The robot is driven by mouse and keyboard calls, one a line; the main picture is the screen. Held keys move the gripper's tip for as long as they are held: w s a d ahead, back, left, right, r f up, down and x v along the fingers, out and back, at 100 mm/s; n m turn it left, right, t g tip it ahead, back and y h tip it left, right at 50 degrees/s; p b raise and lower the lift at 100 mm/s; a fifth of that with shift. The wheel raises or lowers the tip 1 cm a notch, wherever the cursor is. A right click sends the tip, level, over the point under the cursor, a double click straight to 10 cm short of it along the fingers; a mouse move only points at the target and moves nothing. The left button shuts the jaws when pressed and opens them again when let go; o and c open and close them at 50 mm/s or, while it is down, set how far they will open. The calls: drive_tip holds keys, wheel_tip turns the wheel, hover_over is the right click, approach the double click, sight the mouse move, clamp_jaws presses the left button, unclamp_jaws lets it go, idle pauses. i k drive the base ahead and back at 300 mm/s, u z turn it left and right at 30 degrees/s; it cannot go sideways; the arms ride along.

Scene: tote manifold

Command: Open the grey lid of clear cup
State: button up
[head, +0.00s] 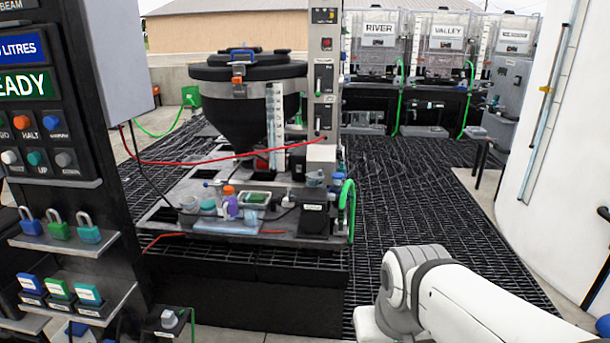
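Another small pale container (208,206) stands at the left front of the bench. I cannot tell whether either lid is raised. My white arm shows at the lower right, apart from the bench. My gripper is not in view.
A black hopper (240,105) stands behind the bench with a control column (323,80). An orange-capped bottle (228,191) and a green-filled tray (256,197) sit on the bench. A red hose (200,162) crosses the area. A panel with padlocks (60,228) stands left. Grating (410,200) is open to the right.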

sight(314, 175)
drive_tip(key=z, duration=0.05)
drive_tip(key=i, duration=2.6)
drive_tip(key=z, duration=0.3)
